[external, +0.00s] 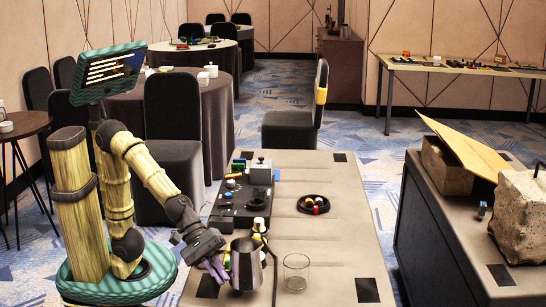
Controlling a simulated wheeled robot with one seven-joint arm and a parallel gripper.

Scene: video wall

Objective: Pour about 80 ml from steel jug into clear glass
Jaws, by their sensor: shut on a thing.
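The steel jug (247,270) is upright at the front of the grey table, its mouth facing up. My gripper (220,269) is at the jug's left side, shut on it; the exact grip is partly hidden. The clear glass (296,273) stands upright on the table to the right of the jug, with a gap between them. I see no liquid in the glass. The jug's inside is too small to make out, and I cannot tell whether its base touches the table.
A black control panel (240,207) and a grey box with a knob (261,171) lie behind the jug. Small coloured items and a thin upright stand are close behind it. A black round dish (313,204) sits further back.

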